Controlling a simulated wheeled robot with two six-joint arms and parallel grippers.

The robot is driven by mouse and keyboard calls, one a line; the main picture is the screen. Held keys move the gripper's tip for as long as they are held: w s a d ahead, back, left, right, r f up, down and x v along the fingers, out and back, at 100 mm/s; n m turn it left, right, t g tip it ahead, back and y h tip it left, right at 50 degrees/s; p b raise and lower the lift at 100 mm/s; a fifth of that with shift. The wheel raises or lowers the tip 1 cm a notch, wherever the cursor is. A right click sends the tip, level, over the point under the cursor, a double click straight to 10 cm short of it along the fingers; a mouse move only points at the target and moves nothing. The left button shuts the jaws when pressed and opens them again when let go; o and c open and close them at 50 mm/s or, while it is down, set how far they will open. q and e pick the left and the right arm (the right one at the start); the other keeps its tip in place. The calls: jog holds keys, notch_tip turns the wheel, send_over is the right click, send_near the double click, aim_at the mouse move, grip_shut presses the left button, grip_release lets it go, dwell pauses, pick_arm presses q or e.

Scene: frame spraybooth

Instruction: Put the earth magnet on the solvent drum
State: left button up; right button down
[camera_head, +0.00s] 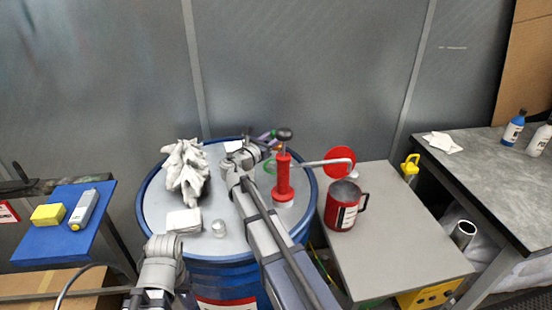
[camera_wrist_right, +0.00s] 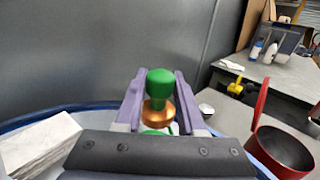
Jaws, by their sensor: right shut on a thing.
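The earth magnet, with a green knob and a copper-coloured collar (camera_wrist_right: 159,88), is between the two purple fingers of my right gripper (camera_wrist_right: 158,104), which is shut on it. In the head view my right gripper (camera_head: 268,138) reaches over the far part of the blue solvent drum (camera_head: 148,212), and my own arm partly hides it. A bit of green (camera_head: 269,166) shows beside the gripper there. Whether the magnet's underside touches the drum lid cannot be seen. My left arm shows at the lower left, but its gripper is not in view.
On the drum lid are white rags (camera_head: 186,170), a white stack (camera_head: 184,220), a small metal cup (camera_head: 219,228) and a red pump (camera_head: 283,180). A blue shelf (camera_head: 65,240) is left.

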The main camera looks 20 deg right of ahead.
aim_at(276, 149)
pick_arm(q)
jog(key=shift+f+b, duration=0.3)
jog(key=shift+f, duration=0.55)
pick_arm(e)
jog(key=shift+f, duration=0.85)
pick_arm(q)
jog(key=shift+f, duration=0.1)
pick_arm(e)
jog(key=shift+f, duration=0.1)
pick_arm(q)
notch_tip(276, 149, down, 4)
jog(key=b, duration=0.3)
jog(key=shift+r+b, duration=0.25)
jog(key=shift+b, duration=0.1)
pick_arm(e)
notch_tip(276, 149, down, 4)
jog(key=shift+r, duration=0.25)
jog(key=shift+f+b, duration=0.45)
pick_arm(q)
jog(key=shift+f, duration=0.6)
pick_arm(e)
jog(key=shift+s+f, duration=0.1)
jog(key=shift+f, duration=0.05)
pick_arm(q)
jog(key=shift+s, duration=0.1)
pick_arm(e)
jog(key=c, duration=0.5)
grip_release()
jog(key=shift+s, duration=0.1)
